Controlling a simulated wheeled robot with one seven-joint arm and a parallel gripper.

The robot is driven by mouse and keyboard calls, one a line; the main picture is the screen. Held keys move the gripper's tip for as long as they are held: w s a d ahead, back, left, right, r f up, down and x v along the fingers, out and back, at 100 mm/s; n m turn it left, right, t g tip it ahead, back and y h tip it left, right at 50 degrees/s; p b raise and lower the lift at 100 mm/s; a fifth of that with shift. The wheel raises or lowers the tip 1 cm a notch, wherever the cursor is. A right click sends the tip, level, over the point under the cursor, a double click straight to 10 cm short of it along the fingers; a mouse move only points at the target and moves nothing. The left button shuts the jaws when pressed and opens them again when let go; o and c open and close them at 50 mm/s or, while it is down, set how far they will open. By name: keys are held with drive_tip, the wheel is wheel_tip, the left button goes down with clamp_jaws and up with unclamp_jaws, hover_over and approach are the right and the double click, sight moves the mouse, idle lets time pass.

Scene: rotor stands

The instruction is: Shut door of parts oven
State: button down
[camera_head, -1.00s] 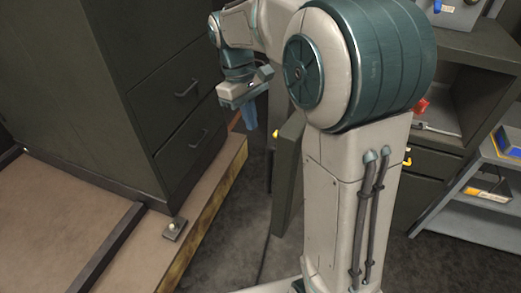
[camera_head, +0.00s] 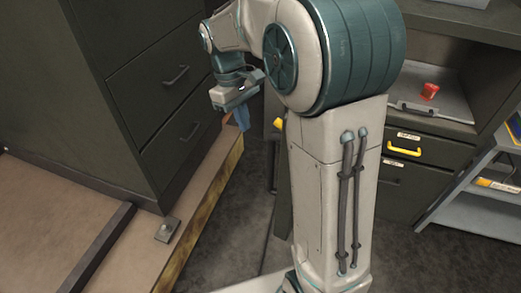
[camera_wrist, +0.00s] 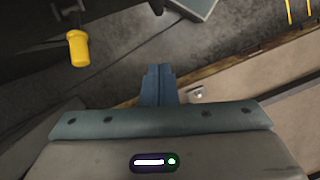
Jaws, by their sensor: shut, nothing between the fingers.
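A dark green upright panel (camera_head: 284,190), seemingly the oven door, stands open behind my arm in the head view, mostly hidden. Its yellow handle (camera_head: 279,123) shows at its left edge; a yellow handle (camera_wrist: 78,48) on a dark surface also shows at upper left in the wrist view. My gripper (camera_head: 243,122) is shut and empty, left of the handle and apart from it. Its blue fingers (camera_wrist: 158,72) point over the floor in the wrist view. An open dark bay (camera_head: 440,65) at right, probably the oven, holds a red part (camera_head: 430,90) on a grey tray (camera_head: 432,107).
A dark drawer cabinet (camera_head: 150,90) stands on a wooden platform (camera_head: 205,200) at left, close to my gripper. Below the bay are drawers, one with a yellow handle (camera_head: 405,152). A grey shelf (camera_head: 475,212) stands at far right. Dark floor (camera_head: 225,240) lies between.

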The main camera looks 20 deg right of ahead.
drive_tip(key=s+d+f+p, duration=0.2)
drive_tip(key=s+d+f, duration=0.1)
drive_tip(key=f, duration=0.4)
drive_tip(key=shift+s, duration=0.9)
drive_tip(key=shift+d+f, duration=0.1)
drive_tip(key=shift+d, duration=0.05)
